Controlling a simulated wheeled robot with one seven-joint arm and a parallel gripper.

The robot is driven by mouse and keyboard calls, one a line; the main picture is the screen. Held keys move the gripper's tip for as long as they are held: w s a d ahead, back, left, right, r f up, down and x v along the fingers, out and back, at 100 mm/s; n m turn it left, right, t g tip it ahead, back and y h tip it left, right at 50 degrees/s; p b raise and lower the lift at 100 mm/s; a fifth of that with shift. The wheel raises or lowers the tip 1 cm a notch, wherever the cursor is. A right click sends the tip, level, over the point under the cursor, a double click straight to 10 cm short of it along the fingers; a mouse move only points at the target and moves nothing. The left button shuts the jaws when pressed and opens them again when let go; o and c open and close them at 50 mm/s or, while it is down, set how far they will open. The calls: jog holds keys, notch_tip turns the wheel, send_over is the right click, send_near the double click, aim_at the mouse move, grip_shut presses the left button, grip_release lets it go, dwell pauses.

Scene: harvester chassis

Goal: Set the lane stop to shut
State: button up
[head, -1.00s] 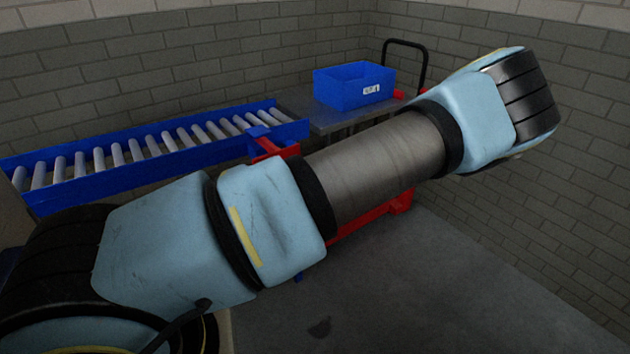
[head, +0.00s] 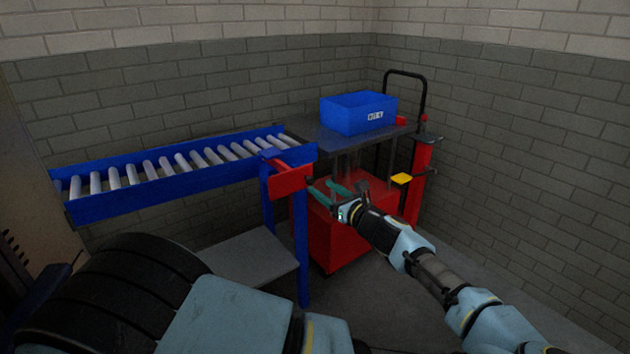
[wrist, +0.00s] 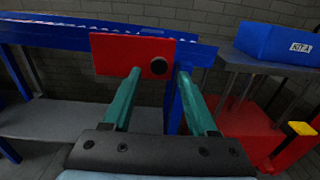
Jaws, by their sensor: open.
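The lane stop is a red plate (head: 291,180) at the front side of the roller lane (head: 180,165), near its right end. A red arm runs from it up to the blue rail. My gripper (head: 322,190) is open and empty, just right of the plate in the head view. In the wrist view my gripper (wrist: 160,74) has its teal fingers spread, one on each side of the knob's line. I cannot tell whether the fingertips touch the plate.
A blue bin (head: 358,113) sits on a grey-topped cart (head: 310,130) beyond the lane's right end. The cart has a red base (head: 335,240) and a yellow pad (head: 401,178). A blue leg (head: 301,250) and grey shelf (head: 250,257) are below the lane.

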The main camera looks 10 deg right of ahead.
aim_at(312, 181)
jog(key=shift+p+x, duration=0.35)
jog(key=shift+x, duration=1.95)
grip_shut()
jog(key=shift+a, duration=0.1)
